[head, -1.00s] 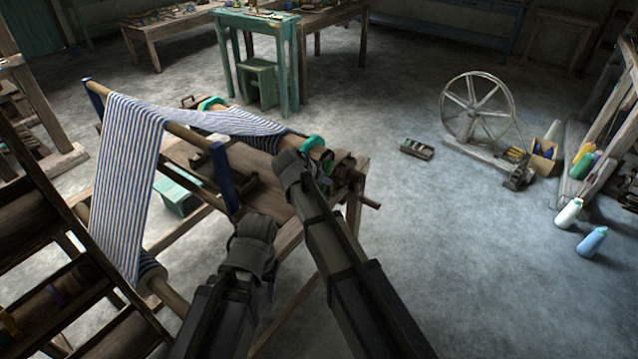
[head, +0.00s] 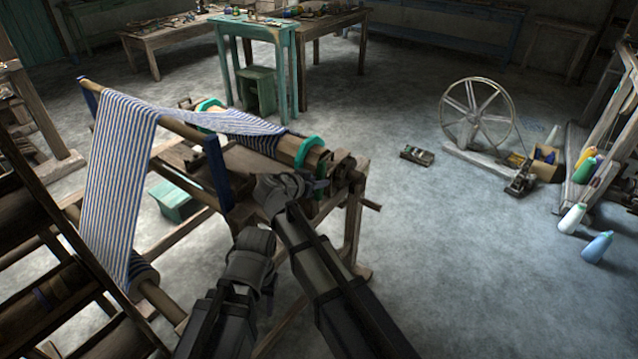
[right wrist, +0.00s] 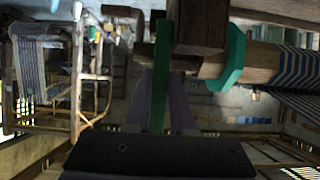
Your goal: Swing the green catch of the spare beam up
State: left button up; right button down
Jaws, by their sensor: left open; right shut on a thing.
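The spare beam (head: 289,146) lies across the loom with striped cloth on it, and a green collar (head: 309,152) rings its near end. In the right wrist view the green catch (right wrist: 160,70) is a narrow upright bar between my right fingers, beside the wooden beam end and the green collar (right wrist: 236,58). My right gripper (right wrist: 162,92) is shut on the catch. In the head view my right gripper (head: 303,185) is just below the beam end and hides most of the catch. My left gripper (head: 256,240) is open and empty, low in front of the loom.
Striped cloth (head: 122,180) hangs over the loom's left side. A blue post (head: 218,172) stands left of my right gripper. A dark ladder-like frame (head: 60,245) fills the left edge. The floor (head: 460,270) to the right is clear up to the spinning wheel (head: 478,112).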

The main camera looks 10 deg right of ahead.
jog(key=shift+s, duration=0.1)
jog(key=c, duration=0.8)
grip_release()
jog(key=shift+o, duration=0.2)
